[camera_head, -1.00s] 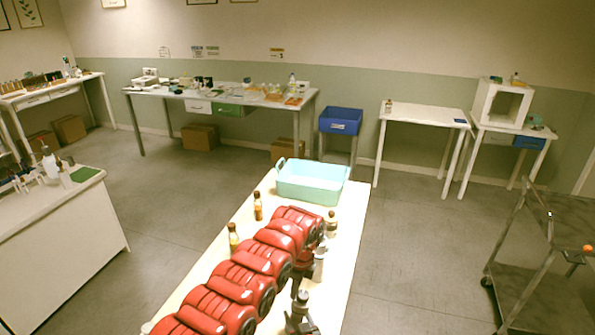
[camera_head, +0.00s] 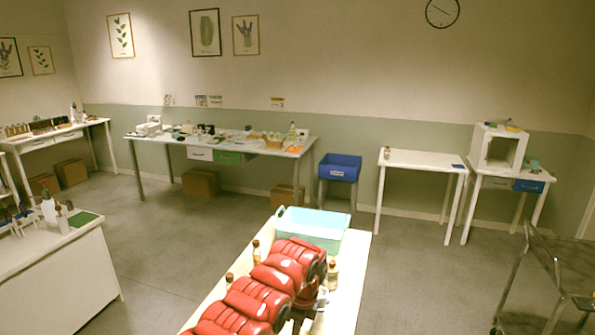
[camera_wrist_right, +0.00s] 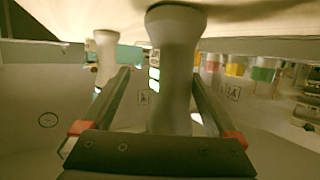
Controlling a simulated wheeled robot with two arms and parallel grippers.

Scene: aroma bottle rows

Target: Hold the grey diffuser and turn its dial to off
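In the right wrist view, which appears upside down, a pale grey, waisted object (camera_wrist_right: 175,60) stands on the table top. It looks like a diffuser, with small bright patches on its left side. My right gripper (camera_wrist_right: 163,75) is open, with one finger on each side of it and a gap on the left. I cannot tell whether the right finger touches it. A similar pale object (camera_wrist_right: 105,55) stands farther left. No dial can be made out.
The white table (camera_head: 352,275) carries a turquoise tub (camera_head: 322,238) at its far end and small amber bottles (camera_head: 256,252), with another bottle (camera_head: 332,276) at right. Large red ribbed forms hide much of the table.

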